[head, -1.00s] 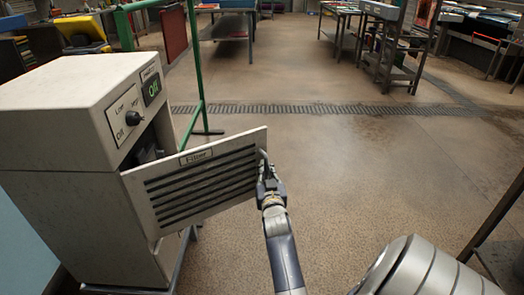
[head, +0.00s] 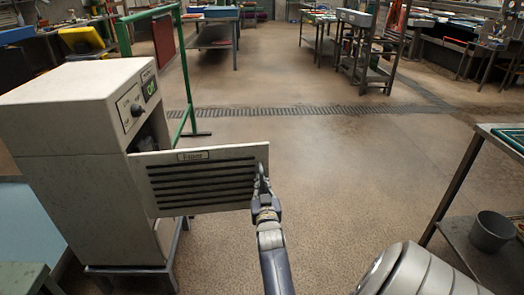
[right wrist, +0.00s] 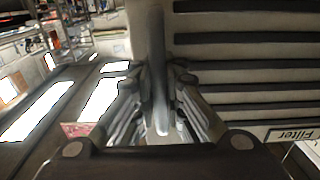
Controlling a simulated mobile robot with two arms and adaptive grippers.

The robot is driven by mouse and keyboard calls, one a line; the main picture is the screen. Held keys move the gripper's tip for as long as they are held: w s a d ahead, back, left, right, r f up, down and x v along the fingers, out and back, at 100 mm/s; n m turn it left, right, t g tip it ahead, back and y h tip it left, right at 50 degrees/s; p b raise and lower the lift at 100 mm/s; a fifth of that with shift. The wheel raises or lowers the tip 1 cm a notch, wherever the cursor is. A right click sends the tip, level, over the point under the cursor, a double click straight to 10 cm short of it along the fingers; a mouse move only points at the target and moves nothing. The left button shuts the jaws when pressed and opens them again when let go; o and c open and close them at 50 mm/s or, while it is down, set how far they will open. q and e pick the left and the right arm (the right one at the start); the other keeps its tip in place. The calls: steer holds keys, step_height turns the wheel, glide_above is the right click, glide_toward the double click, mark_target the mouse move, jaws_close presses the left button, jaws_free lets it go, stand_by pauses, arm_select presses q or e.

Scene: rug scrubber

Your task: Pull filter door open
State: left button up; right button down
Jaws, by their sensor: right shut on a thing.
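The filter door (head: 205,200) is a pale panel with dark slots and a "Filter" label. It stands swung out from the front of the beige machine (head: 70,150), with a dark opening behind it. My right gripper (head: 263,190) is at the door's free right edge. In the right wrist view the gripper (right wrist: 160,115) is shut around the door's upright handle (right wrist: 158,60), with the slotted door (right wrist: 250,60) beside it. My left gripper is not in view.
A green post frame (head: 187,70) stands behind the machine. A table (head: 468,165) with a grey bucket (head: 491,230) on its lower shelf is at the right. The floor (head: 330,200) between is clear.

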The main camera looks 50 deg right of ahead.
mark_target(260, 153)
stand_by(0.3)
steer(key=c, duration=1.9)
jaws_free()
steer(key=shift+c, duration=0.2)
step_height(260, 153, up, 10)
steer(key=shift+r, duration=0.1)
